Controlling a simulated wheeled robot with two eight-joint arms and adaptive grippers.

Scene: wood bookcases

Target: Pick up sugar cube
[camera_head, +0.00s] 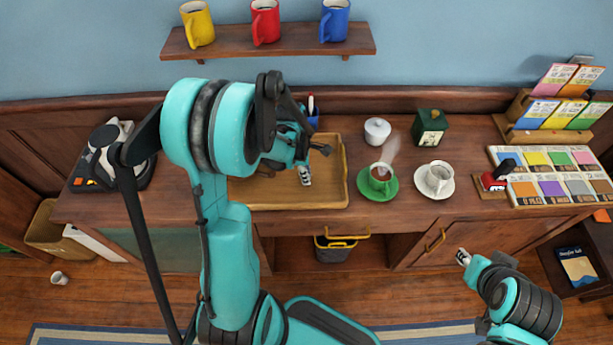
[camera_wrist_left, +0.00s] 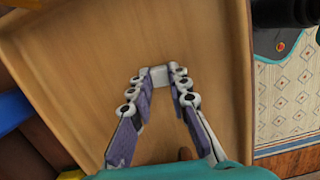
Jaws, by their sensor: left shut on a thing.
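A small white sugar cube (camera_wrist_left: 158,77) sits between the fingertips of my left gripper (camera_wrist_left: 159,82) in the left wrist view. The fingers are shut on it. A plain wooden surface, apparently the tray (camera_wrist_left: 215,60), lies behind the cube. In the head view my left gripper (camera_head: 304,176) points down over the wooden tray (camera_head: 335,195) on the counter. The cube cannot be made out there, and my arm hides part of the tray. My right gripper (camera_head: 463,257) is low in front of the counter, too small to read.
Right of the tray stand a steaming cup on a green saucer (camera_head: 363,185), a white cup (camera_head: 438,178), a lidded white pot (camera_head: 377,131) and a green box (camera_head: 430,127). Colored mugs (camera_head: 265,22) stand on the shelf above. A coffee machine (camera_head: 108,155) is at left.

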